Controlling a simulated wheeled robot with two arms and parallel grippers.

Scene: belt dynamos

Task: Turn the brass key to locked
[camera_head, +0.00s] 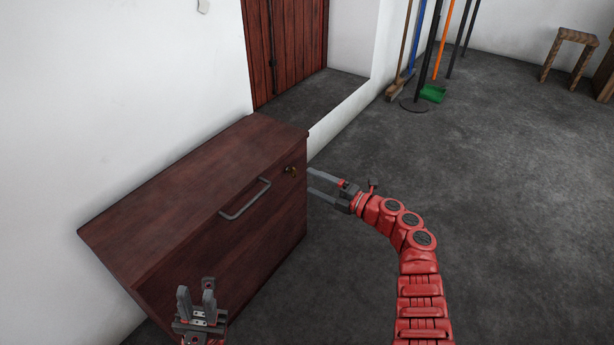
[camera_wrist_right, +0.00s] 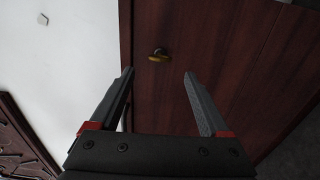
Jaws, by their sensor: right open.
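The small brass key (camera_head: 291,170) sits on the front of the dark reddish-brown wooden cabinet (camera_head: 170,215), near its upper right corner. In the right wrist view the key (camera_wrist_right: 158,55) shows ahead, between and beyond the fingertips. My right gripper (camera_head: 311,184) is open and empty, close to the right end of the cabinet front, with its fingers towards the key. In the wrist view its two fingers (camera_wrist_right: 158,74) stand wide apart and do not touch the key. My left gripper (camera_head: 196,295) is low in front of the cabinet, fingers up and apart, nothing between them.
A grey bar handle (camera_head: 245,199) sticks out of the cabinet front, left of the key. A red plank door (camera_head: 290,45) and white wall are behind. Brooms and a green dustpan (camera_head: 433,93) stand at the back.

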